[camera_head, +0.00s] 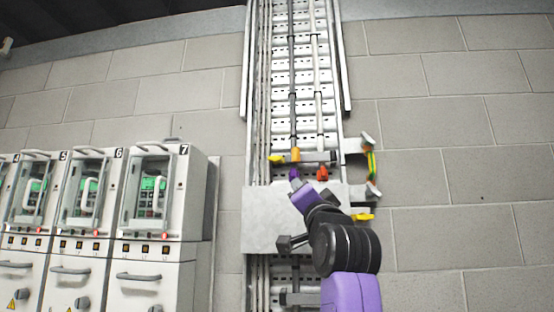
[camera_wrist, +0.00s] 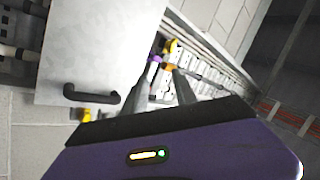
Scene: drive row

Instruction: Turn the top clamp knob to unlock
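The top clamp knob (camera_head: 276,158) is yellow and sits at the left end of the top clamp bar (camera_head: 316,157) on the cable ladder. A yellow knob, apparently the same one, shows at upper middle in the wrist view (camera_wrist: 172,45). My gripper (camera_wrist: 160,72) has two dark fingers with a gap between them, pointing toward that knob and the orange cable part (camera_wrist: 167,65). In the head view my gripper (camera_head: 296,184) is just below and right of the knob, its fingertips hard to make out. I see no contact with the knob.
A pale panel (camera_head: 262,222) with a black handle (camera_head: 290,243) lies below the clamp, close to my arm. A second yellow knob (camera_head: 363,216) is at its right. Red (camera_head: 323,174) and purple (camera_head: 294,174) cable parts sit nearby. Numbered cabinets (camera_head: 160,195) stand left.

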